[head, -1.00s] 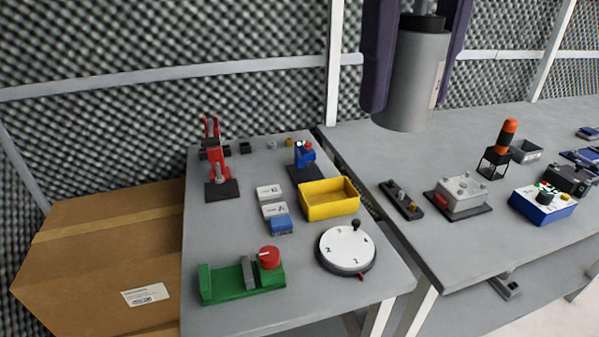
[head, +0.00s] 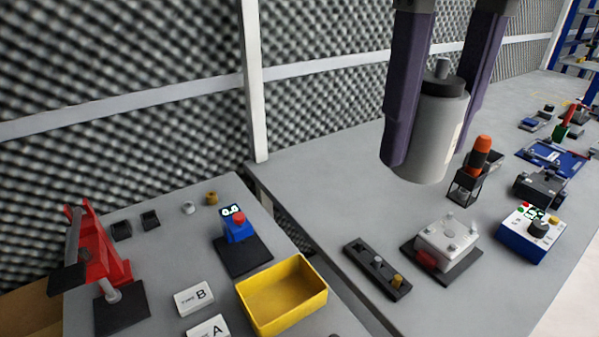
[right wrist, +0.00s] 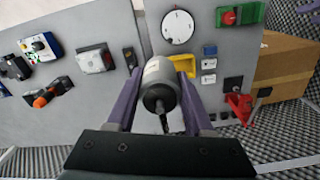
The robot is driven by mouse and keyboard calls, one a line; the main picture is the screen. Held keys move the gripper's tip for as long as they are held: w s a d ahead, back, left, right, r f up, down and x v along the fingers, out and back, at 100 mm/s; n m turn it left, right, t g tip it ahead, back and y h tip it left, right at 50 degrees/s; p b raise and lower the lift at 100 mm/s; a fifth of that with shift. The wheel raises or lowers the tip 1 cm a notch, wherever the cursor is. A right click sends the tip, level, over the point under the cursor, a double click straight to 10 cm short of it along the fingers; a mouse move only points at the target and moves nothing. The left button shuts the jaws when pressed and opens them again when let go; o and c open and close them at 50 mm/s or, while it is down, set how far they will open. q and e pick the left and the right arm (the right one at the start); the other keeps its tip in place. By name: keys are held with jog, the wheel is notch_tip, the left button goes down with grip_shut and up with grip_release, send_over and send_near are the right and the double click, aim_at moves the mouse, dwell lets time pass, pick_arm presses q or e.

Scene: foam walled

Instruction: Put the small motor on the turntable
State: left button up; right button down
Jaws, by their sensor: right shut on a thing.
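The small motor (head: 428,130) is a grey cylinder with a dark cap and a short shaft on top. My right gripper (head: 425,120) is shut on it, one purple finger on each side, and holds it upright above the right-hand table. The motor also shows in the right wrist view (right wrist: 159,85), between the two fingers. The turntable, a white numbered disc, shows in the right wrist view (right wrist: 178,27), on the table beyond the motor and apart from it. In the head view the turntable is almost wholly out of frame.
The yellow bin (head: 283,296), a blue device with a red knob (head: 238,228), a red clamp (head: 98,250) and white blocks (head: 194,298) stand on the left table. A grey fixture (head: 446,240), an orange-topped tool (head: 478,160) and a blue control box (head: 532,232) occupy the right table.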

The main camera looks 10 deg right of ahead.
jog(key=s+a+f+b, duration=0.1)
jog(key=a+f+b, duration=0.1)
jog(key=f, duration=0.7)
jog(key=s+a+f+b, duration=0.1)
jog(key=a+f+b, duration=0.1)
jog(key=f, duration=0.7)
jog(key=a+f+b, duration=0.1)
jog(key=f+b, duration=0.1)
jog(key=f, duration=0.7)
jog(key=shift+s+a+f, duration=0.35)
jog(key=shift+s+a, duration=0.05)
notch_tip(320, 180, down, 4)
jog(key=shift+r+b, duration=0.25)
jog(key=shift+b, duration=0.6)
jog(key=shift+f, duration=0.45)
jog(key=shift+f, duration=0.2)
jog(key=shift+c, duration=1.4)
grip_release()
